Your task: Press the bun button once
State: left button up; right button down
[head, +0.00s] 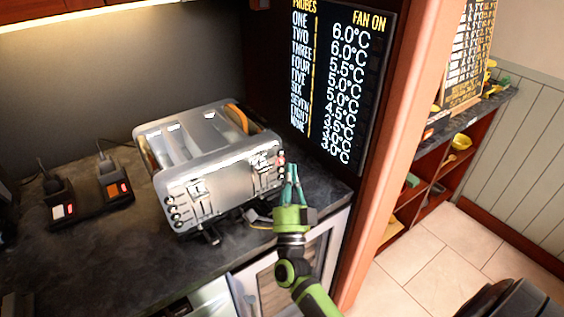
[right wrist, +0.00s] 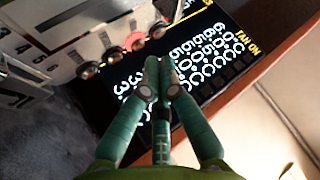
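A silver toaster (head: 215,165) stands on the dark counter. Several small round buttons run in a column at the right end of its front, one of them red (head: 281,153); another column of buttons (head: 174,208) is at the left end. I cannot read which is the bun button. My right gripper (head: 291,168) is just right of the right-hand buttons, fingertips pointing up. In the right wrist view the green fingers (right wrist: 157,68) are together and empty, apart in the picture from the red button (right wrist: 135,41) and its dark neighbours. My left gripper is not in view.
A black display board (head: 340,75) with temperatures hangs behind the toaster, beside a wooden post (head: 400,130). A black device with lit switches (head: 90,200) stands left on the counter (head: 120,255). A glass-fronted cabinet is below.

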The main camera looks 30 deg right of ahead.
jog(key=shift+s+d+p, duration=0.2)
jog(key=shift+s+p, duration=0.65)
jog(key=shift+s, duration=1.6)
